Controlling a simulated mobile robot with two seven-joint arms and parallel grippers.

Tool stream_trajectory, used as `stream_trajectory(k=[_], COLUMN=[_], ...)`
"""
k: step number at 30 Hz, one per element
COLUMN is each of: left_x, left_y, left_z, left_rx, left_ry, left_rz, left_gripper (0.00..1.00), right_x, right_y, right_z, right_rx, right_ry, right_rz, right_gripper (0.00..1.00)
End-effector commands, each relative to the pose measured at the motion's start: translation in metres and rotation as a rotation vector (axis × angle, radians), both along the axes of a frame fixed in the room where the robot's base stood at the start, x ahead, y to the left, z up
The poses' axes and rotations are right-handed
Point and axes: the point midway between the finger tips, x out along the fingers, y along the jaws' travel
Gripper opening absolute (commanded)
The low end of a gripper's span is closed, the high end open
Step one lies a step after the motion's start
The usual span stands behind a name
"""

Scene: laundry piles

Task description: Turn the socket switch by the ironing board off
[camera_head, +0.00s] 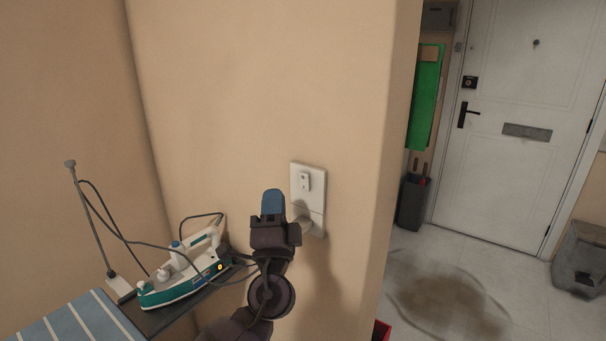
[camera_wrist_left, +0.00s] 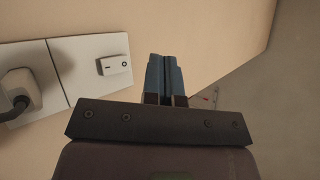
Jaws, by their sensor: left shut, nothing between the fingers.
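The white socket plate (camera_head: 308,200) is on the beige wall, right of the ironing board (camera_head: 85,322). Its small rocker switch (camera_head: 305,182) is in the upper half, and a plug (camera_head: 301,226) sits in the lower half, partly behind my gripper. The left wrist view shows the switch (camera_wrist_left: 115,65) and the plug (camera_wrist_left: 20,92) with its dark cord. My left gripper (camera_head: 273,202) is shut and empty, with blue fingertips (camera_wrist_left: 166,75) pointing up, just left of the plate in the head view. The fingers appear apart from the switch. My right gripper is in neither view.
A teal and white iron (camera_head: 186,276) rests on the board's end, its cord running near my left arm. The wall's corner (camera_head: 392,170) is to the right. Beyond it are a white door (camera_head: 520,110), a bin (camera_head: 582,258) and stained floor (camera_head: 450,300).

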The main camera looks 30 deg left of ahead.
Motion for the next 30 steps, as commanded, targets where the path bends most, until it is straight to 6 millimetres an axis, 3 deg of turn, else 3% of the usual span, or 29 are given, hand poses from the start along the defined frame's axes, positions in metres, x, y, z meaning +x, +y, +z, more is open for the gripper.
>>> stream_trajectory(k=[5,12,30], left_x=[0.022,0.043,0.049], left_y=[-0.002,-0.003,-0.004], left_z=[0.004,0.004,0.006], left_rx=[0.001,0.0,0.0], left_ry=[-0.001,0.0,0.0], left_rz=[-0.001,0.0,0.0], left_gripper=[0.0,0.0,0.0], right_x=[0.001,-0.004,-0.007], right_y=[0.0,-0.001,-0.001], right_z=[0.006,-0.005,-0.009], right_rx=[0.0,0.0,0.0], right_ry=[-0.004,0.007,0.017], right_rz=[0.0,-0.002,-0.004], right_gripper=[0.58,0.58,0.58])
